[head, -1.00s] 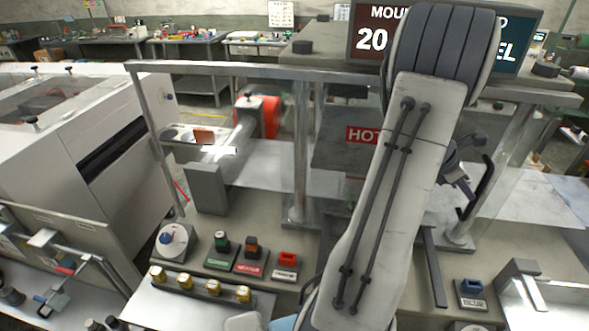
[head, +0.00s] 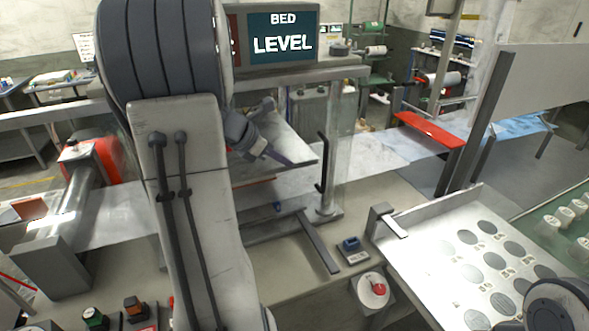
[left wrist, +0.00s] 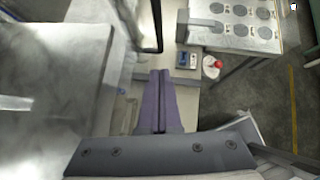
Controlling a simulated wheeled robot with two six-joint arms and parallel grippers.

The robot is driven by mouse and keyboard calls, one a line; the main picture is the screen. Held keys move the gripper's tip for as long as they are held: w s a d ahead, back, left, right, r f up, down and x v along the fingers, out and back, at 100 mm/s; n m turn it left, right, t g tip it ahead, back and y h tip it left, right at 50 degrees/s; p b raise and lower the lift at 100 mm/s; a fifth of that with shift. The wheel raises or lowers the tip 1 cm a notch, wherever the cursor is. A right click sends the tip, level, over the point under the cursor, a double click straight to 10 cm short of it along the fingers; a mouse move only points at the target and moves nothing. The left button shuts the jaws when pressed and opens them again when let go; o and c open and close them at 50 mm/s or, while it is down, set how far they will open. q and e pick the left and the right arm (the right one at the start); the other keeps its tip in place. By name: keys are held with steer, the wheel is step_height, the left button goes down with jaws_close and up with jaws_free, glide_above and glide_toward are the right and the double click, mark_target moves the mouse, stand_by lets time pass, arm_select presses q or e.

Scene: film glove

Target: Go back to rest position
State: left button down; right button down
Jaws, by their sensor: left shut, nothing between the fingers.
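My left arm reaches up through the middle left of the head view, with its left gripper (head: 284,160) beyond it, pointing right and slightly down. The gripper is above the machine bed, beside a tilted grey plate (head: 290,140). In the left wrist view its two purple fingers (left wrist: 160,74) lie together, shut and empty. My right gripper is not in view.
A black bent handle (head: 323,165) and a clear post (head: 340,150) stand right of the gripper. A blue switch (head: 352,246), a red knob (head: 378,289) and a tray with round recesses (head: 425,243) are nearer. A screen (head: 283,37) reads "BED LEVEL".

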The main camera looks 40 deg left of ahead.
arm_select(q)
steer(key=s+d+f+m+g+h+b, duration=0.1)
steer(key=s+d+f+m+g, duration=0.1)
steer(key=d+m, duration=0.55)
steer(key=s+d+f+m+g+b, duration=0.1)
steer(key=s+d+m+g, duration=0.3)
steer(key=d, duration=0.7)
steer(key=d+f+m+g+h+b, duration=0.1)
steer(key=d+f+m, duration=0.1)
steer(key=d+m, duration=0.65)
steer(key=s+d+f+m+y, duration=0.1)
steer(key=s+d+f+m, duration=0.1)
steer(key=s+d+m, duration=0.3)
steer(key=s+d+f+m+g+y+b, duration=0.1)
steer(key=s+d+m, duration=0.4)
steer(key=s+m, duration=0.5)
step_height(320, 180, down, 3)
steer(key=m+y, duration=0.1)
steer(key=m, duration=0.3)
steer(key=shift+s+r+m+g+y, duration=0.2)
steer(key=shift+s+m+g+y, duration=0.1)
steer(key=shift+s, duration=0.05)
